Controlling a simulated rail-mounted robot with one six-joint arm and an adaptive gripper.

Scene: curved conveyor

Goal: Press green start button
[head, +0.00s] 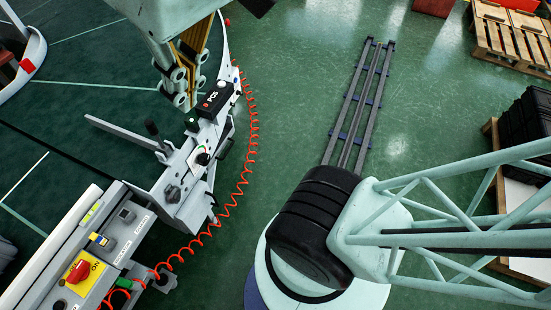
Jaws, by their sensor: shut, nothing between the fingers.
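My gripper (187,104) comes down from the top of the head view, beside a black box (215,99) with white lettering. Its fingers are shut with nothing between them. Just below its tips is a small dark green round button or knob (192,124); I cannot tell whether they touch it. Another small green part (123,283) sits at the edge of the grey control panel (130,240) at lower left, well away from my gripper. I cannot tell for sure which is the start button.
A red emergency knob on a yellow plate (80,271) is on the panel. A coiled orange cable (238,190) curves along the station's right side. A black lever knob (152,128) stands left of my gripper. Wooden pallets (510,38) lie at upper right.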

